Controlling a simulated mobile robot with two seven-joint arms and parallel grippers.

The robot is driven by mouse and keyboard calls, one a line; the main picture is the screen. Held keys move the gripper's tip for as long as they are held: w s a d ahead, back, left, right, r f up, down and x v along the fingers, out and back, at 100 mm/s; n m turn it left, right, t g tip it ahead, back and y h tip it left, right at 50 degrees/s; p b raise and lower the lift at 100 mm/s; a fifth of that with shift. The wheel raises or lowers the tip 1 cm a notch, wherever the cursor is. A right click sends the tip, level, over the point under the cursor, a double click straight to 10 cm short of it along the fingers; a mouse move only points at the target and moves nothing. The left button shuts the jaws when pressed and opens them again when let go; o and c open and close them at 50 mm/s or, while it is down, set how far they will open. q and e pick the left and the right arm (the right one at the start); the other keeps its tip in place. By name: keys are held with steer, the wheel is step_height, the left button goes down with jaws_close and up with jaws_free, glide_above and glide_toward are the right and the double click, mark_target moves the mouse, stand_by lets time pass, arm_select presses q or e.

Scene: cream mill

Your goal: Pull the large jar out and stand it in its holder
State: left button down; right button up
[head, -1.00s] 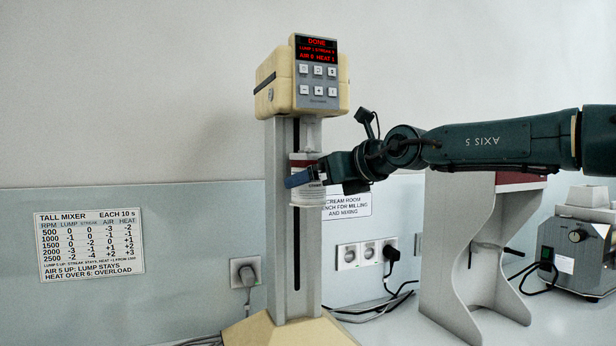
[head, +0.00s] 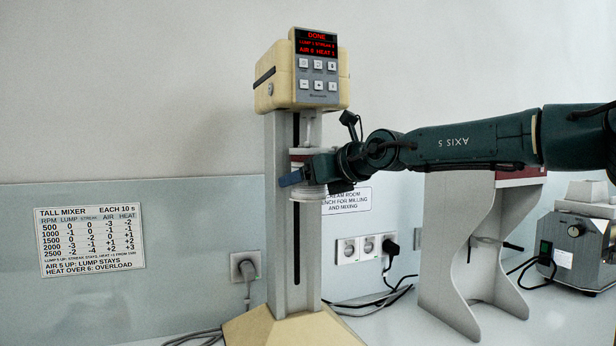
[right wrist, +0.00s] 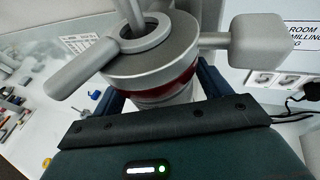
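The large jar, white with a dark red band (head: 308,193), hangs upright in front of the mixer column. My right gripper (head: 304,178) reaches it from the right, with a blue finger across its front. In the right wrist view the jar (right wrist: 165,92) has a grey collar (right wrist: 150,50) on top with an arm to each side, and a shaft enters it from above. A blue finger lies at each side of the jar; whether they press on it is unclear. My left gripper is not in view. I cannot make out the jar's holder.
The mixer's cream head (head: 272,80) with a lit display reading DONE is above the jar; its cream foot (head: 290,330) is on the bench. A grey stand with curved sides (head: 450,250) and a grey machine (head: 575,240) are at right. Cables lie behind.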

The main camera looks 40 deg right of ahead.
steer(key=shift+r, duration=0.1)
steer(key=c, duration=0.8)
steer(key=shift+f+b, duration=0.35)
